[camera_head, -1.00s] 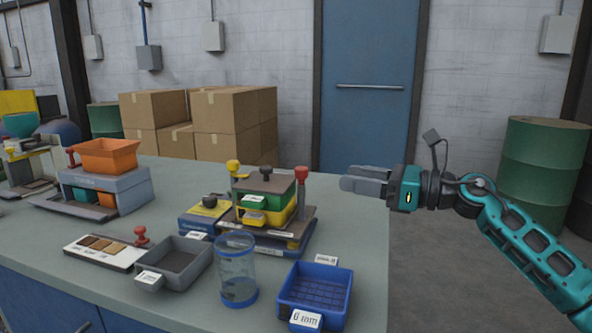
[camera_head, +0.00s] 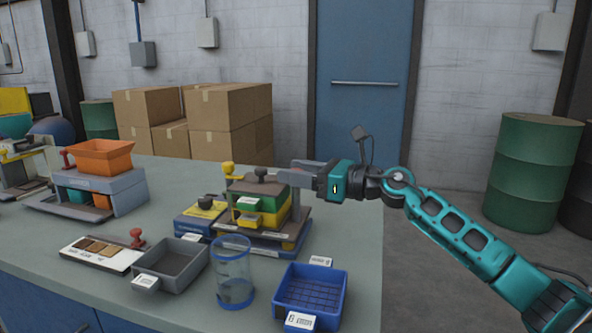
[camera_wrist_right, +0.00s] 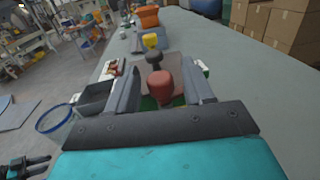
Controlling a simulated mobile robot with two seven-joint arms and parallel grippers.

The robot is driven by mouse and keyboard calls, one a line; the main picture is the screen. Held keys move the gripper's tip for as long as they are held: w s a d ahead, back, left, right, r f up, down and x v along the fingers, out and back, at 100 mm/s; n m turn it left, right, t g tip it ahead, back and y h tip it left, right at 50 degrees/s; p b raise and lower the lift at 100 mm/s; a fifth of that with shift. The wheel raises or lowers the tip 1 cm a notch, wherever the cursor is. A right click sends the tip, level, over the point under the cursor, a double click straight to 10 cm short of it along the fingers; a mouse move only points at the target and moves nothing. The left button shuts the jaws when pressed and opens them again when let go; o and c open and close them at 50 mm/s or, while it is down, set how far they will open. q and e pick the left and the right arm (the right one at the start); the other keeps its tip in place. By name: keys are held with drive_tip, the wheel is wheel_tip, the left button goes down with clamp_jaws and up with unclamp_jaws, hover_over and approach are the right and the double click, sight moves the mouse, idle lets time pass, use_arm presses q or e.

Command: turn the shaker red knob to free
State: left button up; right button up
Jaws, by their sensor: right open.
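The shaker (camera_head: 298,228), a stack with green and yellow trays on a brown and blue base, stands near the table's right end. Its red knob (camera_wrist_right: 160,86) shows in the right wrist view between the fingers of my right gripper (camera_wrist_right: 162,88), with gaps on both sides. In the head view, my open right gripper (camera_head: 298,178) comes in from the right over the shaker's right side and hides the red knob. A yellow knob (camera_head: 228,169) and a black knob (camera_head: 262,174) also top the shaker. A small teal and dark gripper, apparently my left (camera_wrist_right: 30,164), shows at the wrist view's lower left.
In front of the shaker are a grey tray (camera_head: 185,272), a clear cylinder (camera_head: 233,275) and a blue sieve tray (camera_head: 338,303). A blue and yellow box (camera_head: 187,222) stands left of the shaker. An orange hopper machine (camera_head: 130,190) is farther left.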

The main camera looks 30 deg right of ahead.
use_arm(q)
drive_tip(key=shift+w+r, duration=0.1)
use_arm(e)
drive_tip(key=shift+w+a, duration=0.1)
drive_tip(key=shift+w, duration=0.1)
drive_tip(key=shift+c, duration=0.3)
drive_tip(key=c, duration=0.8)
drive_tip(key=h+p, duration=0.1)
drive_tip(key=p, duration=0.1)
drive_tip(key=m+t+h+p, duration=0.1)
drive_tip(key=p, duration=0.2)
drive_tip(key=shift+r+m, duration=0.3)
drive_tip(key=shift+r, duration=0.05)
drive_tip(key=shift+c, duration=0.2)
drive_tip(key=m+t+h+p, duration=0.1)
drive_tip(key=h+p, duration=0.1)
drive_tip(key=p, duration=0.3)
drive_tip(key=shift+r, duration=0.1)
drive_tip(key=shift+p, duration=0.65)
drive_tip(key=shift+f+m+h+p, duration=0.25)
drive_tip(key=shift+m+h+p, duration=0.05)
drive_tip(key=shift+p, duration=0.1)
use_arm(q)
drive_tip(key=s+a+r+y, duration=0.1)
drive_tip(key=a+r, duration=0.2)
drive_tip(key=r, duration=0.4)
drive_tip(key=shift+s+r, duration=0.35)
use_arm(e)
drive_tip(key=shift+f, duration=0.1)
